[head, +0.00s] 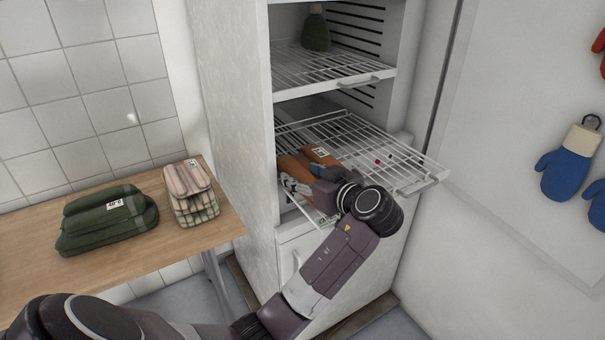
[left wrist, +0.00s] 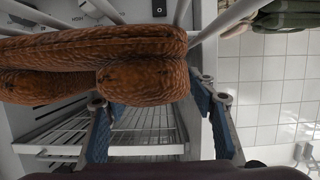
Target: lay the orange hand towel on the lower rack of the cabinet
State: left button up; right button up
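The orange hand towel (head: 292,165) is folded, with a white label, and shows at the left part of the cabinet's lower rack (head: 395,168). I cannot tell whether its full weight rests on the wires. My left gripper (head: 308,183) is at the towel's near side. In the left wrist view the towel (left wrist: 140,75) fills the upper left, and the fingers of my left gripper (left wrist: 150,92) stand on both sides of one fold, seemingly touching it. Part of the towel is hidden behind the gripper. My right gripper is not in view.
The upper rack (head: 325,68) holds a dark green item (head: 316,32). A wooden table (head: 40,240) on the left carries a green folded towel (head: 105,220) and a striped towel (head: 192,192). Blue mittens (head: 565,172) hang at the right. The lower rack's right part is mostly bare.

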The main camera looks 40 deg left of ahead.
pick_arm(q)
jog(key=shift+a, duration=0.15)
jog(key=p+v, duration=0.3)
jog(key=v, duration=0.8)
jog(key=shift+w+r, duration=0.1)
jog(key=shift+w, duration=0.05)
jog(key=shift+s+d+r, duration=0.15)
jog(key=shift+s+d, duration=0.1)
jog(key=shift+d, duration=0.25)
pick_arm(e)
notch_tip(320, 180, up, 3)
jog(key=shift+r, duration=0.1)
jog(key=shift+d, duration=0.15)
